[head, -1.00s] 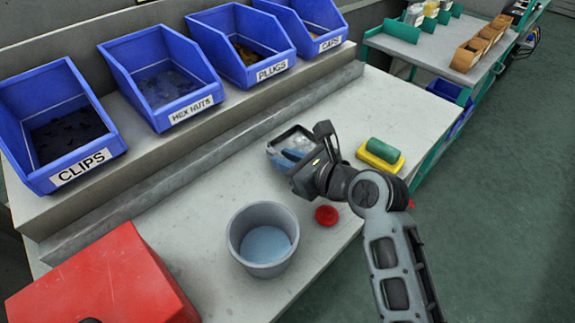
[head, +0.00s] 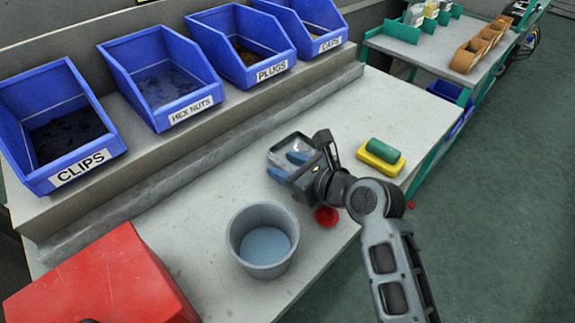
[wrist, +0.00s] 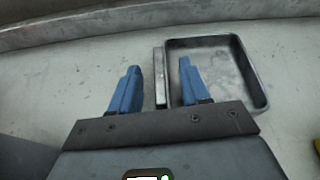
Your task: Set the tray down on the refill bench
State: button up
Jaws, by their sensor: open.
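A small grey metal tray (head: 290,142) is on the light bench, just beyond my gripper. In the wrist view the tray (wrist: 222,65) looks empty, with a narrow upright bar (wrist: 160,76) along its left side. My gripper (wrist: 157,82) is open, with one blue finger left of the bar and the other over the tray's inside, right of its left wall. The gripper (head: 285,167) hides the tray's near part in the head view. I see no grip on the bar. Whether the tray's underside rests fully on the bench cannot be seen.
A grey bucket (head: 235,240) and a red round object (head: 327,216) stand near my gripper. A green roll on a yellow block (head: 380,153) lies to the right. Labelled blue bins (head: 160,80) line the back ledge. A red box (head: 105,280) is front left.

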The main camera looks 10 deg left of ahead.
jog(key=p+v, duration=0.1)
jog(key=v, duration=1.1)
jog(key=shift+r, duration=0.15)
jog(key=shift+r, duration=0.1)
